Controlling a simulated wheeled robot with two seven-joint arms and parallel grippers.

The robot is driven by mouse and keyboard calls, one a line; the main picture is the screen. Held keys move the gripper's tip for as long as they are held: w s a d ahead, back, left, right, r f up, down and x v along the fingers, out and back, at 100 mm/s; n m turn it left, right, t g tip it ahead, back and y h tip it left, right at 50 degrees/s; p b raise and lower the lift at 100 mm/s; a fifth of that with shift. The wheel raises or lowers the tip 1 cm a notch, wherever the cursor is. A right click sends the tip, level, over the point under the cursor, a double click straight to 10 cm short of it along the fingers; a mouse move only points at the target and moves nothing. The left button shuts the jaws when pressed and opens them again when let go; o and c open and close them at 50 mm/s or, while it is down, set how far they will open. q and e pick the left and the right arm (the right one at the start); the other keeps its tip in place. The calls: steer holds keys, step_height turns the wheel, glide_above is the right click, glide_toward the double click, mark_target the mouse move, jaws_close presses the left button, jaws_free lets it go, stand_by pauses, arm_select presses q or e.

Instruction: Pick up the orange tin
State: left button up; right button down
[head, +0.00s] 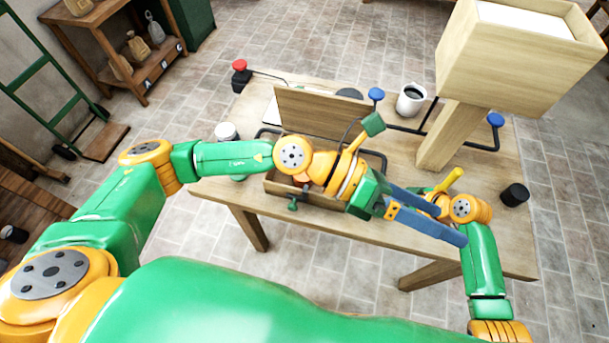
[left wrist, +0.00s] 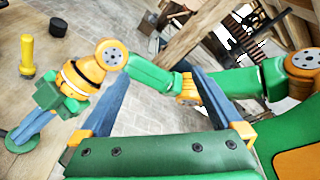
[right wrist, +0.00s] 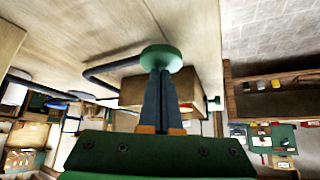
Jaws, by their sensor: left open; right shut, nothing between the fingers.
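I cannot make out an orange tin in any view. My left gripper (head: 452,222) reaches over the right half of the table, its two blue fingers spread with nothing between them. The left wrist view shows the same open fingers (left wrist: 162,76) with floor beyond. My right gripper is mostly hidden behind the left one in the head view. In the right wrist view its fingers (right wrist: 160,75) are pressed together and empty, their tips in front of a green disc (right wrist: 161,57) on a black bar. I cannot tell if they touch it.
The wooden table (head: 395,265) carries an open wooden box (head: 325,112), a white mug (head: 411,99), a yellow handle (head: 450,180), a black cylinder (head: 515,194) and black bars with blue knobs (head: 376,95). A large wooden box on a post (head: 445,140) rises at the right. A shelf (head: 118,55) stands far left.

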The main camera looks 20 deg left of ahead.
arm_select(q)
steer(key=w+a+r+n+t+h, duration=0.2)
steer(key=w+r+n+t+h, duration=0.1)
steer(key=w+r+n+t, duration=0.6)
steer(key=w+a+f+n+t+y, duration=0.3)
steer(key=w+a+t+y, duration=0.15)
steer(key=w+t, duration=0.25)
steer(key=g+y, duration=0.8)
steer(key=y, duration=0.7)
glide_above(299, 180)
steer(key=s+d, duration=0.2)
steer(key=s, duration=0.2)
step_height(299, 180, down, 22)
steer(key=shift+n, duration=0.3)
steer(key=x, duration=1.2)
steer(key=shift+w+a+r, duration=0.1)
steer(key=shift+w+a, duration=0.1)
steer(key=shift+w, duration=0.05)
steer(key=c, duration=1.5)
